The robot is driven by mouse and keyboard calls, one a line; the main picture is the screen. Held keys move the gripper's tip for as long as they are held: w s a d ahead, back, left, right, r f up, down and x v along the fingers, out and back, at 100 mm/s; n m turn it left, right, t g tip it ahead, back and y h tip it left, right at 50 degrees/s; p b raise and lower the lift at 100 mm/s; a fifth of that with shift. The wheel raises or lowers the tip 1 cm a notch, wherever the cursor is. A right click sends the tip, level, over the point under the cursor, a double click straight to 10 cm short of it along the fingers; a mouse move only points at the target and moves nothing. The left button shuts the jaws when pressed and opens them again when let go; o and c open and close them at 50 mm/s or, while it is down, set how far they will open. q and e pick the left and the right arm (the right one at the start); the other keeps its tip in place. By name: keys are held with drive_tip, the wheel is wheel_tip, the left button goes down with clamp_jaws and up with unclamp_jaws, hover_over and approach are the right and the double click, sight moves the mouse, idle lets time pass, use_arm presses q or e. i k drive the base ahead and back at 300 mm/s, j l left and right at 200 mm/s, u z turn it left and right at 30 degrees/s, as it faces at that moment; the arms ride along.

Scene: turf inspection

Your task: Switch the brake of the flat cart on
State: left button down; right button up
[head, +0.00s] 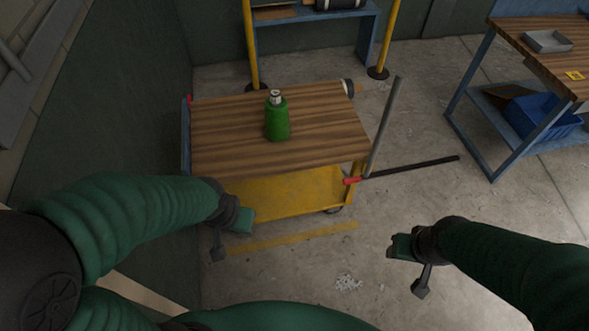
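The flat cart (200,130) stands ahead of me, with a striped wooden top and a yellow lower deck (295,190). A grey upright bar (384,125) rises at its right end. Red parts show at the near right corner (352,181) and the far left corner (189,99). I cannot tell which part is the brake. My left gripper (228,235) is in front of the cart's near left corner, apparently off the cart. My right gripper (410,265) is over the floor, right of the cart and nearer me. Nothing shows in either; their finger openings are unclear.
A green bottle (277,122) stands on the cart top. A dark bar (412,167) extends right from the cart's near right corner. A workbench (510,32) with a blue bin (545,118) stands right. A dark wall is left. Floor between cart and bench is mostly clear.

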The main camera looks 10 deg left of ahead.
sight(348, 180)
drive_tip(key=i+u, duration=0.3)
drive_tip(key=i, duration=0.2)
drive_tip(key=i+l+u, duration=0.3)
drive_tip(key=i, duration=0.2)
